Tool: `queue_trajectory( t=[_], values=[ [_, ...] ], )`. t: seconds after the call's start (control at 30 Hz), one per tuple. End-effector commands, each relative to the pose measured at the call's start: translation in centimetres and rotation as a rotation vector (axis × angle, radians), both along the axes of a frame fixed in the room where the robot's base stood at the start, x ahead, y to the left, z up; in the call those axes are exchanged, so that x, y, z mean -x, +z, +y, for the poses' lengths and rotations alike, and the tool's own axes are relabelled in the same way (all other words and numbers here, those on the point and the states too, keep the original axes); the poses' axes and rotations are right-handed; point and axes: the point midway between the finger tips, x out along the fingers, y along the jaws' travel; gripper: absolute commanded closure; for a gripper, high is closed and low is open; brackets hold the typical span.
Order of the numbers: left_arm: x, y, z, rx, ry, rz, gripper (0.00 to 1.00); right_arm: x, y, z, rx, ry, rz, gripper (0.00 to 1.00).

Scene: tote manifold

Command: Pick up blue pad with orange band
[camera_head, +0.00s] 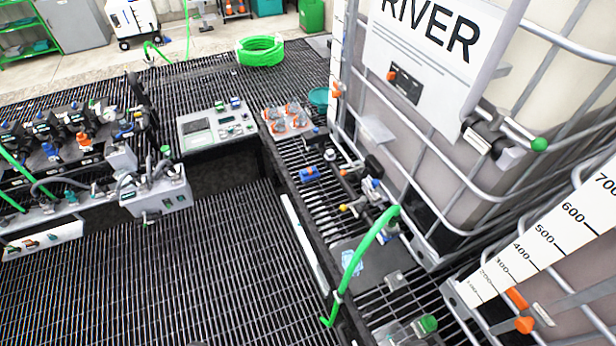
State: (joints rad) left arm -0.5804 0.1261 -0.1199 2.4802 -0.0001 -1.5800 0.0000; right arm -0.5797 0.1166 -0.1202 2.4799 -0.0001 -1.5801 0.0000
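A small blue block-like thing with an orange-red mark on top (309,174) lies on the dark grating of the walkway, left of the large caged tote (420,110). It looks like the blue pad with the orange band, but it is too small here to make out a band clearly. Neither of my grippers shows in the head view, and nothing is seen touching the blue thing.
Valves and fittings (372,190) stand right of the blue thing. A green hose (362,255) arches over the walkway's near end. A control panel (216,127) and orange-and-grey parts (287,118) are behind. A pump manifold (60,135) stands left. Open grating (200,270) fills the front.

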Motion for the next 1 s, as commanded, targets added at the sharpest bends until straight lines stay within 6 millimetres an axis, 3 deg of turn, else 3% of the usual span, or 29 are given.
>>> queue_trajectory(
  t=[0.27, 0.73, 1.0],
  values=[
    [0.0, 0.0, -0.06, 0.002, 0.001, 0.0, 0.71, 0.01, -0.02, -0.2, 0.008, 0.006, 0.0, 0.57],
    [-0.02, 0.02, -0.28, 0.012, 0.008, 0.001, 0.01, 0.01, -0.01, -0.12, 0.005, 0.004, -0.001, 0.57],
    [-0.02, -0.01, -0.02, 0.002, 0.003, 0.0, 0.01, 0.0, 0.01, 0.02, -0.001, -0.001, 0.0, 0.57]
  ],
)
